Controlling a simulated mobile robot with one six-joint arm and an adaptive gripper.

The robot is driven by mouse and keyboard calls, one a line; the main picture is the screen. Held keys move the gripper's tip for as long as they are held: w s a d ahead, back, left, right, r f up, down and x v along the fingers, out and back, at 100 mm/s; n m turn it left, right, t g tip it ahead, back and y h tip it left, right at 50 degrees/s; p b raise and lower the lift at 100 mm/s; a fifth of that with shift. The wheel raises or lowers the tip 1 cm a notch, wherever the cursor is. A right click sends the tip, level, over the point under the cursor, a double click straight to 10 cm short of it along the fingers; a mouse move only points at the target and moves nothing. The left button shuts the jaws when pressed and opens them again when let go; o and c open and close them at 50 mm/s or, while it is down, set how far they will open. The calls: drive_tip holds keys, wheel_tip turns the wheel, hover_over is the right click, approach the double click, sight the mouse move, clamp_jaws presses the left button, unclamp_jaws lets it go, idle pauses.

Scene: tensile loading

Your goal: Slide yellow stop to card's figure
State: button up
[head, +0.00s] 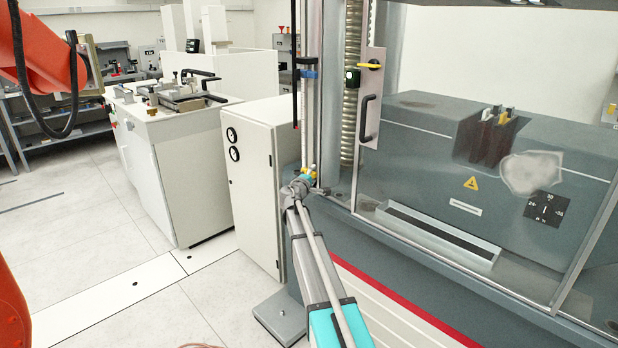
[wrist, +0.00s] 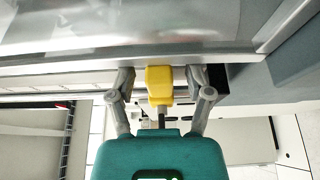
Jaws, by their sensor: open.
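The yellow stop (wrist: 160,84) is a small block, seen in the wrist view between the two fingers of my gripper (wrist: 162,78). The fingers are open, one on each side of it, and a gap shows on at least the left side. In the head view my gripper (head: 303,184) is low at the upright pale rail (head: 308,125), and the yellow stop (head: 309,174) is partly hidden behind it. A blue stop (head: 306,73) sits much higher on the same rail. I cannot make out a card with a readable figure.
The grey testing machine (head: 440,150) stands to the right, with a clear door, a black handle (head: 368,119) and a yellow latch (head: 370,66). A black dial plate (head: 545,206) is on its right. A white cabinet (head: 250,185) stands close left of my gripper.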

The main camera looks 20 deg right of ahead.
drive_tip(key=v, duration=1.2)
drive_tip(key=shift+s, duration=0.1)
idle(0.5)
drive_tip(key=s+a+f+m+g+y, duration=0.35)
drive_tip(key=s+f, duration=0.35)
drive_tip(key=s, duration=0.3)
drive_tip(key=s+a+f+m+g+y, duration=0.3)
drive_tip(key=s+a+f+m+g, duration=0.15)
drive_tip(key=s+f, duration=0.35)
drive_tip(key=s+a+f+g+y, duration=0.2)
drive_tip(key=s+a+y, duration=0.1)
drive_tip(key=s+a, duration=0.4)
drive_tip(key=s+a+f+g+y, duration=0.2)
drive_tip(key=s+a+y, duration=0.25)
drive_tip(key=s, duration=0.35)
wheel_tip(320, 180, up, 20)
drive_tip(key=a+p, duration=0.1)
drive_tip(key=p, duration=1.9)
drive_tip(key=shift+s+a+r+h, duration=0.2)
drive_tip(key=shift+s+h, duration=0.05)
drive_tip(key=shift+h, duration=0.05)
